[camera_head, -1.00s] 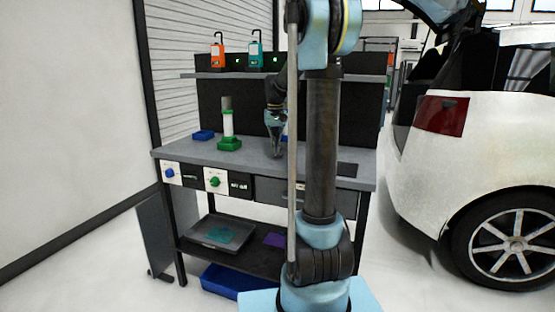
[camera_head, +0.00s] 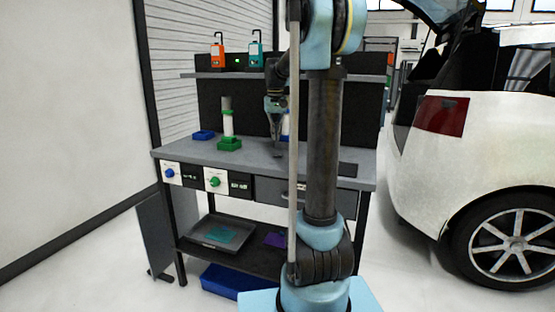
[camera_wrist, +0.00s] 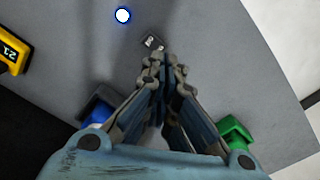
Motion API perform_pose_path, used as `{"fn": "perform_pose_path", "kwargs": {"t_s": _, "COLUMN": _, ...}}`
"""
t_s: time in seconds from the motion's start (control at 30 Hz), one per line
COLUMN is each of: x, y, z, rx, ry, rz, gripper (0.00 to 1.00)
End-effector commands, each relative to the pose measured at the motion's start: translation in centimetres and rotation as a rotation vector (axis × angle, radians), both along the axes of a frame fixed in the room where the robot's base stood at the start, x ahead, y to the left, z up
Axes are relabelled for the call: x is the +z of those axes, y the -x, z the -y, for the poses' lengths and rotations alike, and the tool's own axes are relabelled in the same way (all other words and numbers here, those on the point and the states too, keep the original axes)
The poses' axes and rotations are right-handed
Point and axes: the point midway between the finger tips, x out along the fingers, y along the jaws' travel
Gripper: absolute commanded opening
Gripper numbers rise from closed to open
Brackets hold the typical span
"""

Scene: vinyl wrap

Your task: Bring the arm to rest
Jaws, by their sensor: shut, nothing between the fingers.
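My gripper (camera_head: 278,153) hangs pointing down over the right part of the grey workbench (camera_head: 190,153), partly beside my own column. Its fingers are shut with nothing between them. I cannot tell the exact height of the tips above the bench. My column hides part of the bench and of my arm.
A white cylinder in a green base (camera_head: 229,143) and a blue block (camera_head: 203,135) stand left of my gripper. Orange (camera_head: 218,56) and teal (camera_head: 255,55) devices sit on the shelf. A yellow item (camera_wrist: 12,50) shows in the wrist view. A white car (camera_head: 470,130) stands right.

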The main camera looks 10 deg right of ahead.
Motion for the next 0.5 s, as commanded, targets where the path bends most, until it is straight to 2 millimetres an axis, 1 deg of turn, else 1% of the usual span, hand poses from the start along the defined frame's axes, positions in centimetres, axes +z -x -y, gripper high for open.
{"fn": "perform_pose_path", "kwargs": {"t_s": 0.17, "x": 0.0, "y": 0.0, "z": 0.0, "rx": 0.000, "ry": 0.000, "rz": 0.000, "gripper": 0.00}}
{"fn": "perform_pose_path", "kwargs": {"t_s": 0.27, "x": 0.0, "y": 0.4, "z": 0.0, "rx": 0.000, "ry": 0.000, "rz": 0.001, "gripper": 0.00}}
{"fn": "perform_pose_path", "kwargs": {"t_s": 0.37, "x": -0.1, "y": 1.9, "z": 0.1, "rx": 0.001, "ry": 0.000, "rz": 0.007, "gripper": 0.00}}
{"fn": "perform_pose_path", "kwargs": {"t_s": 0.47, "x": -0.2, "y": 4.3, "z": 0.2, "rx": 0.002, "ry": 0.000, "rz": 0.018, "gripper": 0.00}}
{"fn": "perform_pose_path", "kwargs": {"t_s": 0.5, "x": -0.4, "y": 5.4, "z": 0.2, "rx": 0.003, "ry": 0.000, "rz": 0.024, "gripper": 0.00}}
